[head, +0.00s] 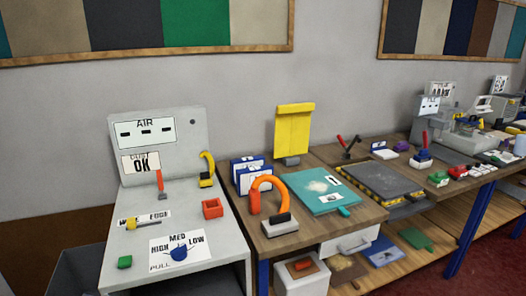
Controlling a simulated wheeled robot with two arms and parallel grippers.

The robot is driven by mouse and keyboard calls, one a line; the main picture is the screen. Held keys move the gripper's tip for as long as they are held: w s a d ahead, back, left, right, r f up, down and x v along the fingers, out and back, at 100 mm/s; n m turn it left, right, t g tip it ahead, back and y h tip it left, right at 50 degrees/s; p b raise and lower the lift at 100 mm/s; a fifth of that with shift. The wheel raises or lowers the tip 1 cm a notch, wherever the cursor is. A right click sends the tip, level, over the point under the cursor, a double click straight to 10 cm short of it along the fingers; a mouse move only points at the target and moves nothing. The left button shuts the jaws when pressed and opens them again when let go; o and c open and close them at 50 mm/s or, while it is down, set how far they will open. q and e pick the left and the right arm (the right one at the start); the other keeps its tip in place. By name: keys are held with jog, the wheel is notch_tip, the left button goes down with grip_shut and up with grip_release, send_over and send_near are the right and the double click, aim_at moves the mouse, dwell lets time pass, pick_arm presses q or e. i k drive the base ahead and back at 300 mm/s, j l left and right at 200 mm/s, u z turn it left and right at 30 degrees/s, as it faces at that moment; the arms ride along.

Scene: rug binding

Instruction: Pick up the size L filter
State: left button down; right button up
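No label reading L is legible, so I cannot tell which thing is the size L filter. Two blue boxes with white fronts (250,182) stand close together at the left of the wooden bench, partly behind an orange curved hose or handle (262,184); their print is too small to read. A yellow upright panel (293,132) stands on a small grey foot at the bench's back edge. A teal flat piece (308,197) with a pale dusty patch and a label with a 1 lies right of the boxes. Neither of my grippers is in view.
A grey console (215,240) with AIR and OK signs, a red square, and yellow, green and blue controls stands at left. Right of the teal piece is a dark plate (372,176) with yellow-black edging. A lower shelf (415,262) holds flat pieces. Machines stand far right.

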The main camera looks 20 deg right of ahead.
aim_at(244, 176)
jog(key=l+z, duration=0.15)
jog(key=z, duration=0.35)
jog(key=i+l+z, duration=0.1)
jog(key=z, duration=0.4)
jog(key=i+l+z, duration=0.1)
jog(key=z, duration=0.4)
jog(key=i+l+z, duration=0.1)
jog(key=i+z, duration=0.6)
jog(key=i, duration=0.2)
jog(key=i+l+u, duration=0.3)
jog(key=i, duration=0.3)
jog(key=j, duration=0.1)
